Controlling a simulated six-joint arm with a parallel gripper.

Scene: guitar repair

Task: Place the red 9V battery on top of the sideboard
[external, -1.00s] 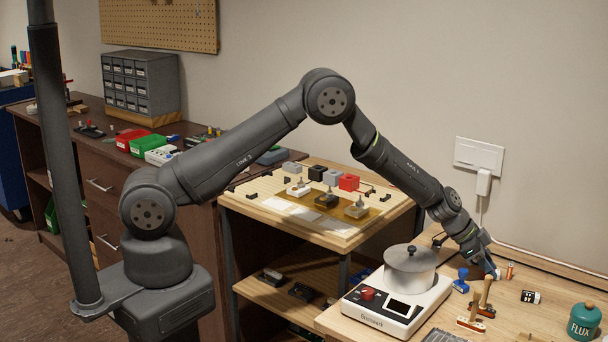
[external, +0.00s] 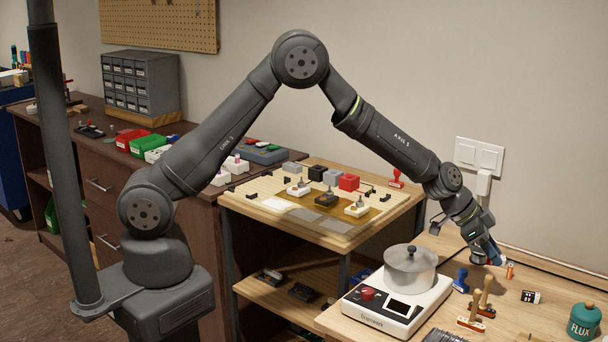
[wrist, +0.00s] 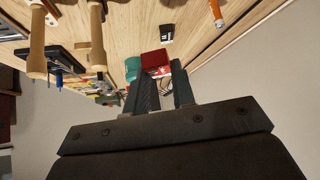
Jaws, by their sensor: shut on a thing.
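A red block (wrist: 155,61), which looks like the red 9V battery, shows at the fingertips of my gripper (wrist: 164,82) in the wrist view. The jaws are shut on it, with the dark fingers on either side. In the external view my gripper (external: 496,257) is low over the right-hand wooden bench, beyond the pot; the red block cannot be made out there. The dark brown sideboard (external: 76,166) stands at the left along the wall, far from my gripper. Its top holds several items, with some bare patches.
A middle bench (external: 300,215) with small blocks, including a red cube (external: 349,182), lies between there and the sideboard.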

